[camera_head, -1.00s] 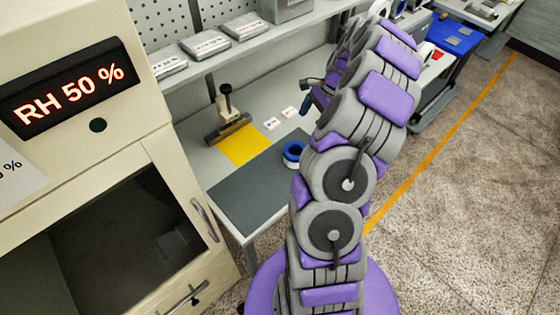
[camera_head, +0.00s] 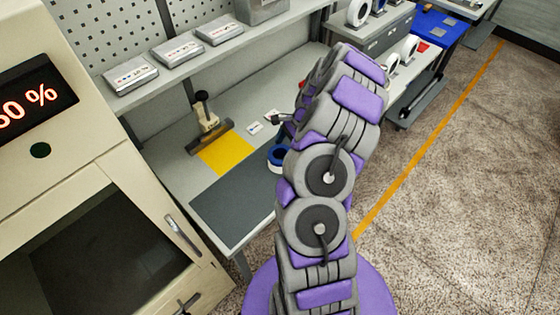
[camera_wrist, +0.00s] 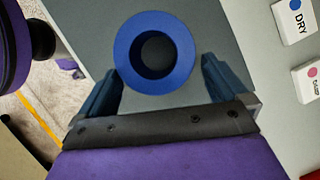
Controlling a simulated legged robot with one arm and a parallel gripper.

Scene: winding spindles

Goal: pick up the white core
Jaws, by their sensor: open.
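White ring-shaped cores stand at the right in the head view, one by the upper grey box (camera_head: 357,13) and others lower down (camera_head: 409,46). I cannot tell which one is meant. My gripper (camera_wrist: 160,67) is open and empty in the wrist view, its two dark blue fingers apart. A blue ring (camera_wrist: 128,52) with a dark hollow centre shows ahead of and between the fingertips. I cannot tell the height gap. In the head view this blue ring (camera_head: 275,153) sits on the bench with some white on it, partly hidden by my arm.
A dark grey mat (camera_head: 235,205) and a yellow sheet (camera_head: 226,153) lie on the bench. A dark-bladed tool (camera_head: 209,134) stands by the sheet. Small cards, one marked DRY (camera_wrist: 296,21), lie nearby. A cabinet (camera_head: 110,185) stands left; a shelf with boxes (camera_head: 178,50) runs behind.

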